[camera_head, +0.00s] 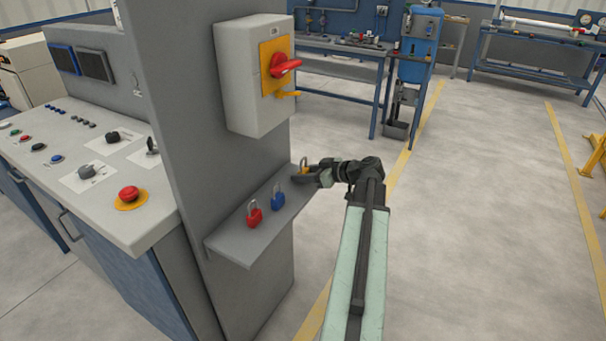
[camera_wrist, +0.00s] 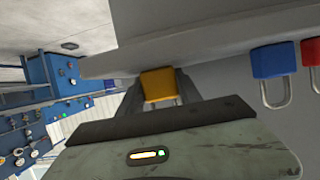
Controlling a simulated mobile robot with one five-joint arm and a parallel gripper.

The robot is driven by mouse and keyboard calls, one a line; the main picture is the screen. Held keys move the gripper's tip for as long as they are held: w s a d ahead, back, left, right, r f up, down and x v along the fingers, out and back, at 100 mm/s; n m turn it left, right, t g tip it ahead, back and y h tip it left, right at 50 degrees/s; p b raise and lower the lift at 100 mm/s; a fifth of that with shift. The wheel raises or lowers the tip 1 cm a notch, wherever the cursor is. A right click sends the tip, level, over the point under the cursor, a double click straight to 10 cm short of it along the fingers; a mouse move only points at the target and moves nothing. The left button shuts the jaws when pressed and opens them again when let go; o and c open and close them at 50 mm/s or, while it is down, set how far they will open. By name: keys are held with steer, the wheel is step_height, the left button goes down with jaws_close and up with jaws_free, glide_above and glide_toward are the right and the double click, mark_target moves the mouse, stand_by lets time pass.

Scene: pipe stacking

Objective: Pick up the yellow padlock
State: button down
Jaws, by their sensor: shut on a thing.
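The yellow padlock (camera_head: 304,170) is at the far end of the grey shelf (camera_head: 230,243) in the head view, with its shackle up. My gripper (camera_head: 299,176) reaches it from the right and is shut on it. In the wrist view the yellow padlock (camera_wrist: 157,86) sits between the two dark fingers (camera_wrist: 163,98), and its shackle shows between them. The wrist picture appears upside down. I cannot tell whether the padlock still touches the shelf.
A blue padlock (camera_head: 278,200) and a red padlock (camera_head: 254,214) stand on the same shelf, nearer the camera. A grey switch box (camera_head: 245,75) with a red handle (camera_head: 284,66) is mounted above. Open floor (camera_head: 470,220) lies to the right.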

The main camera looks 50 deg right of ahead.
mark_target(304, 158)
steer(key=shift+r, duration=0.1)
step_height(304, 158, up, 10)
steer(key=p, duration=1)
